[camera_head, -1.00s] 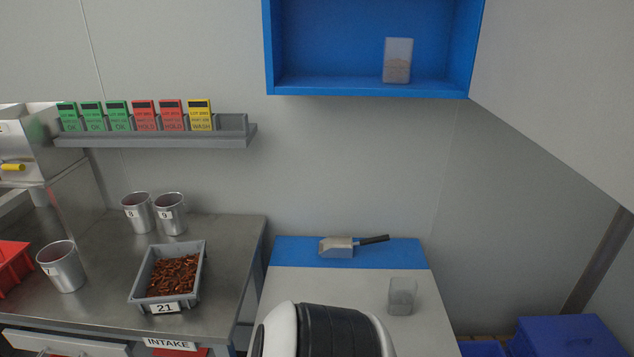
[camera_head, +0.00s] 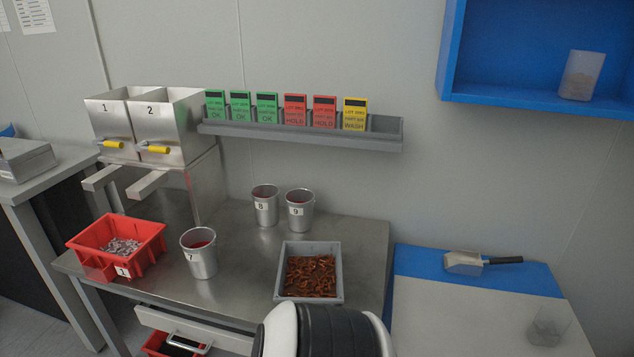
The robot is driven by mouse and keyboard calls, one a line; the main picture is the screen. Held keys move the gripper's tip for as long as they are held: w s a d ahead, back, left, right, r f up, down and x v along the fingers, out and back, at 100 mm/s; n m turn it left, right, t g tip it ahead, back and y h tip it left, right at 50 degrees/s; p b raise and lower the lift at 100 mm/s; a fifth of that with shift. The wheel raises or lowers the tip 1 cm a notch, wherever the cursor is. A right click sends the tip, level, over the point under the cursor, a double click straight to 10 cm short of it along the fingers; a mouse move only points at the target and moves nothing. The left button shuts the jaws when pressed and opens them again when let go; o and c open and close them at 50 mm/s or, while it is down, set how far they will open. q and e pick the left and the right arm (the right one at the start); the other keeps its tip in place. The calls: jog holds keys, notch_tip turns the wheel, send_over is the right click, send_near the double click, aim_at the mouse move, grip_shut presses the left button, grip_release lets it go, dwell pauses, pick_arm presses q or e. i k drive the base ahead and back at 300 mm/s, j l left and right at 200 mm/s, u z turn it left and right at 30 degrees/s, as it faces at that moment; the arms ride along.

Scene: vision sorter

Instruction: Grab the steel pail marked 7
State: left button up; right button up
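The steel pail marked 7 (camera_head: 201,262) stands upright on the steel table, between the red bin and the grey tray. Its label faces me and its inside looks reddish near the rim. Two more steel pails, marked 8 (camera_head: 265,207) and 9 (camera_head: 300,213), stand side by side behind it. A white and black rounded part of my own arm shows at the bottom centre. Neither gripper is in view.
A red bin (camera_head: 148,258) marked 1 holds small grey pieces left of pail 7. A grey tray (camera_head: 337,262) of brown pieces stands right. Hoppers 1 and 2 (camera_head: 166,128) with chutes rise behind. An open drawer (camera_head: 225,341) juts out below the table's front edge.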

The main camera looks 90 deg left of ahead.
aim_at(199, 244)
jog(key=u, duration=0.45)
jog(key=k+j+u, duration=0.1)
jog(key=u, duration=0.4)
jog(key=k+u, duration=0.1)
jog(key=u, duration=0.35)
